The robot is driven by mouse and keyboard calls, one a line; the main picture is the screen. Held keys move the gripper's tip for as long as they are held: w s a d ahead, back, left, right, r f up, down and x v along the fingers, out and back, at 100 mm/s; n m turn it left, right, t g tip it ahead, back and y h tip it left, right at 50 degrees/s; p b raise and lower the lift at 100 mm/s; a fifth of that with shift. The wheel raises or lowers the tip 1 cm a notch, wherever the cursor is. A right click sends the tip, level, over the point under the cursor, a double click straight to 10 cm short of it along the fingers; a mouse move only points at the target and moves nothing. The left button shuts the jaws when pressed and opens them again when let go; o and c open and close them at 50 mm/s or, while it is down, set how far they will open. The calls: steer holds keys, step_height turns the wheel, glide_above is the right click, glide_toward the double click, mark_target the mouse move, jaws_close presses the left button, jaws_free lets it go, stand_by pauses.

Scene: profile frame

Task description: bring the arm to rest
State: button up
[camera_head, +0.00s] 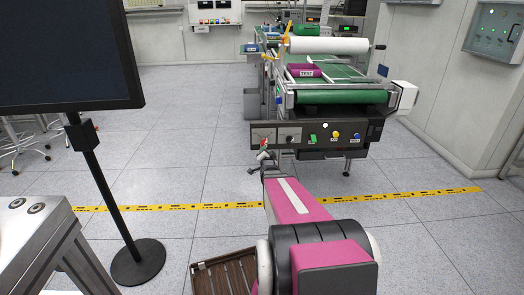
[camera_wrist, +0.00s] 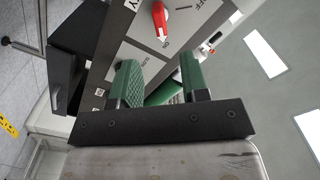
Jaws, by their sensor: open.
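My gripper (camera_wrist: 161,82) is open, with its two green ridged fingers apart and nothing seen between them. In the wrist view, a red rotary switch handle (camera_wrist: 159,20) is on a grey panel (camera_wrist: 133,52) beyond the fingertips, with a visible gap. The red handle's end is near the "ON" marking; "OFF" is at the upper right. In the head view, my pink arm reaches forward from the bottom toward the dark control front (camera_head: 375,135) of the conveyor machine. My gripper's fingers are too small to make out there.
The conveyor (camera_head: 345,96) has a green belt, a white roll (camera_head: 330,46) and a purple box (camera_head: 304,70). A black screen (camera_head: 65,55) on a stand is at left. A slatted wooden crate (camera_head: 225,275) is at bottom left of my arm. Open tiled floor has a yellow line (camera_head: 410,196).

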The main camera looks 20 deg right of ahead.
steer(key=s+a+f+n+g+y, duration=0.45)
steer(key=s+a+n+g, duration=0.35)
steer(key=a, duration=0.5)
steer(key=s+a+n+g, duration=0.2)
steer(key=s+a+g, duration=0.2)
steer(key=s, duration=0.4)
steer(key=s+a+n+g, duration=0.2)
steer(key=s+a+g, duration=0.2)
steer(key=s, duration=0.4)
steer(key=shift+g, duration=0.7)
steer(key=shift+d+r+y, duration=0.1)
steer(key=shift+d+y, duration=0.05)
steer(key=shift+y, duration=0.1)
